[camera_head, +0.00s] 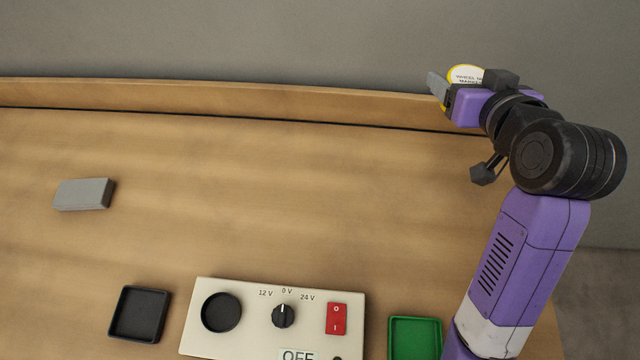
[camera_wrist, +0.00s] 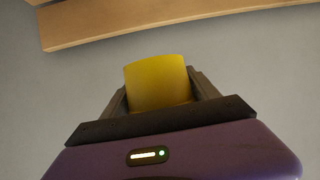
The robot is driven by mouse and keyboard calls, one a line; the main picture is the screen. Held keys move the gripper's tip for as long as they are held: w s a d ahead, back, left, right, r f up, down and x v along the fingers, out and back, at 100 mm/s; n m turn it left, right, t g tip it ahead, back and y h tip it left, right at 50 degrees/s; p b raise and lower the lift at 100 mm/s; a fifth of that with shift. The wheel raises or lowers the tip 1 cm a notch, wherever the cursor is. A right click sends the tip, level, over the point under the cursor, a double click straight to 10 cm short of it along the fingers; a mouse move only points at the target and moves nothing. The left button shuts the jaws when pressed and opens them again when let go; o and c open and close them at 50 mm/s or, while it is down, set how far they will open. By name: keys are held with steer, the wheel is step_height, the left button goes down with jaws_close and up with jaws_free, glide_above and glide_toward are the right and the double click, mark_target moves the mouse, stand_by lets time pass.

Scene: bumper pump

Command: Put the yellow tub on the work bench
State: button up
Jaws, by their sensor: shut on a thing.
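The yellow tub (camera_head: 466,75) has a white lid with small dark text, which I cannot read fully. In the head view it sits in my gripper (camera_head: 442,92) at the upper right, beyond the bench's back edge strip. In the wrist view the yellow tub (camera_wrist: 158,84) stands between the two dark fingers of my gripper (camera_wrist: 160,98), which are shut on it. The work bench (camera_head: 250,190) has a wooden top and fills the lower part of the head view. My gripper and arm hide part of the tub and the bench's right side.
A grey block (camera_head: 83,194) lies at the left of the bench. Along the front are a black tray (camera_head: 140,313), a cream control box (camera_head: 255,318) with a dial and red switch, and a green tray (camera_head: 415,338). A raised wooden strip (camera_head: 220,97) edges the back. The bench's middle is clear.

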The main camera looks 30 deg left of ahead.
mark_target(421, 159)
steer(key=shift+a+r, duration=0.1)
step_height(421, 159, down, 20)
stand_by(0.6)
steer(key=shift+f, duration=0.25)
steer(key=o, duration=1.5)
steer(key=shift+r, duration=0.1)
